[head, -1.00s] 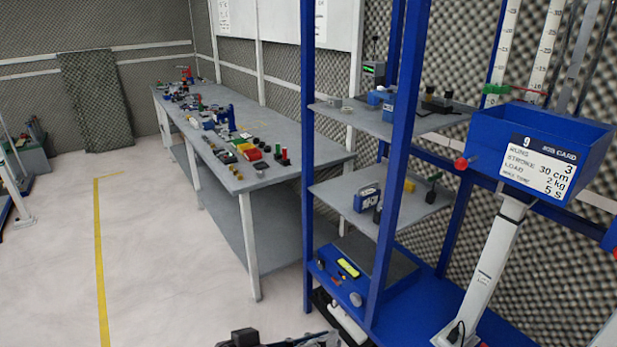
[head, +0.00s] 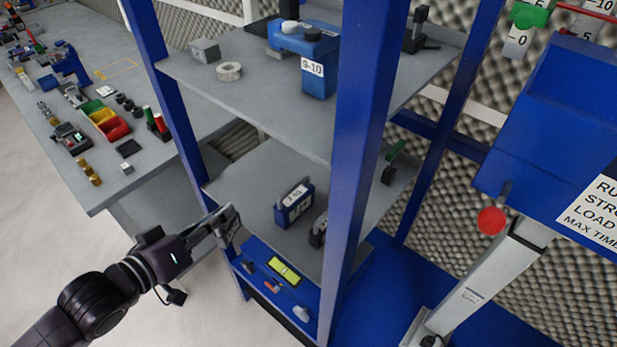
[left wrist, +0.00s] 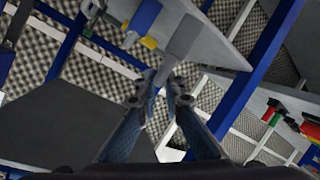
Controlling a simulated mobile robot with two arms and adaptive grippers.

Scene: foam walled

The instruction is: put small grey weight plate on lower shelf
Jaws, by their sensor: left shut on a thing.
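My left gripper (head: 224,228) reaches in from the left and is at the left front edge of the lower shelf (head: 250,165). It is shut on a small grey plate-like piece, which looks like the weight plate; it shows in the left wrist view (left wrist: 183,42) as a grey shape standing out from between the fingertips. In the head view the fingers largely hide it, and I cannot tell whether it touches the shelf. The lower shelf holds a blue box with a white label (head: 294,204) and a dark item (head: 318,231). My right gripper is out of view.
A blue upright (head: 362,150) stands in front of the shelves. The upper shelf (head: 270,100) overhangs, bearing a blue canister (head: 318,65), a pale ring (head: 229,71) and a grey block (head: 205,51). The lower shelf's left part looks clear. A blue bin (head: 560,130) is at the right.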

